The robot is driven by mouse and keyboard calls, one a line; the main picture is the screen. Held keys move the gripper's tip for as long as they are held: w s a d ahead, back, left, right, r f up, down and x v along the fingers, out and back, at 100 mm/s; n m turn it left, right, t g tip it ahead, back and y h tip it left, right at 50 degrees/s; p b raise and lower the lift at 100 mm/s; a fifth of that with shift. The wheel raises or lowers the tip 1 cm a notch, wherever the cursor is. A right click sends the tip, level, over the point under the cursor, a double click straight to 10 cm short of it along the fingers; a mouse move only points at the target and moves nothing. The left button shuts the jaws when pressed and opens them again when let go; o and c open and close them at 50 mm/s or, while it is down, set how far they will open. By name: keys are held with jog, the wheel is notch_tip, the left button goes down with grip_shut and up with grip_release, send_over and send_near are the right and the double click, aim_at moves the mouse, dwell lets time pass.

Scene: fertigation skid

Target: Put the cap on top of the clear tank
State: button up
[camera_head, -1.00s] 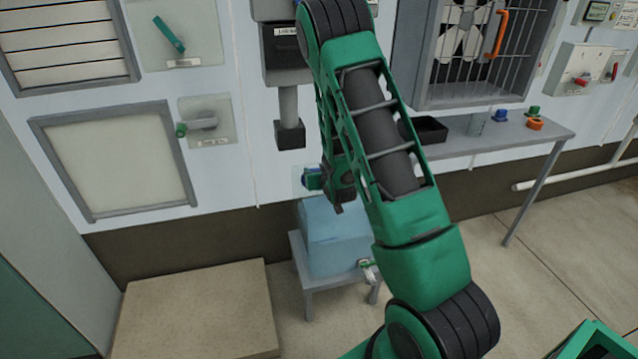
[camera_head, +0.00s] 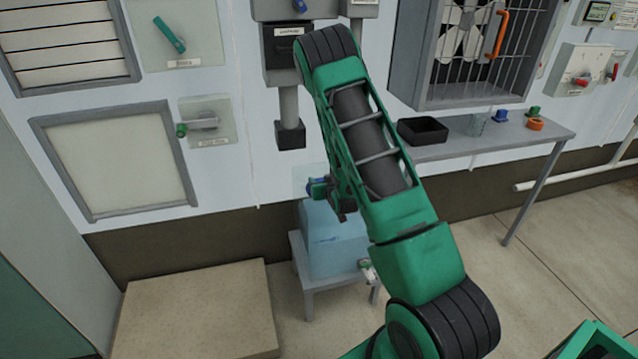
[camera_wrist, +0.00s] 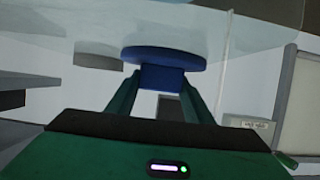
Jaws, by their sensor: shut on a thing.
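My gripper (camera_wrist: 160,82) is shut on a blue cap (camera_wrist: 165,56), which has a wide round disc and a squarer block between the two green fingers. In the head view my gripper (camera_head: 319,188) is small and partly hidden by my arm, just above the clear tank. The clear tank (camera_head: 330,240) is a pale blue see-through box standing on a low grey stand (camera_head: 318,283). A large see-through surface crosses the top of the wrist view, close to the cap. I cannot tell whether the cap touches the tank.
A bench at right holds a black tray (camera_head: 423,131), a clear cup (camera_head: 475,125) and blue, green and orange parts (camera_head: 535,124). A small tap (camera_head: 367,268) sticks out at the tank's lower right. A beige block (camera_head: 195,310) lies on the floor at left. A wall pipe (camera_head: 290,105) hangs above the tank.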

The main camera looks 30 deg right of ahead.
jog(key=o, duration=1.1)
jog(key=v, duration=0.9)
jog(key=shift+r, duration=0.15)
jog(key=shift+s+a, duration=0.15)
jog(key=shift+s, duration=0.15)
jog(key=shift+s+a+r, duration=0.1)
jog(key=shift+s, duration=0.25)
jog(key=shift+s+a+r, duration=0.2)
jog(key=shift+s+r, duration=0.25)
jog(key=shift+r, duration=0.1)
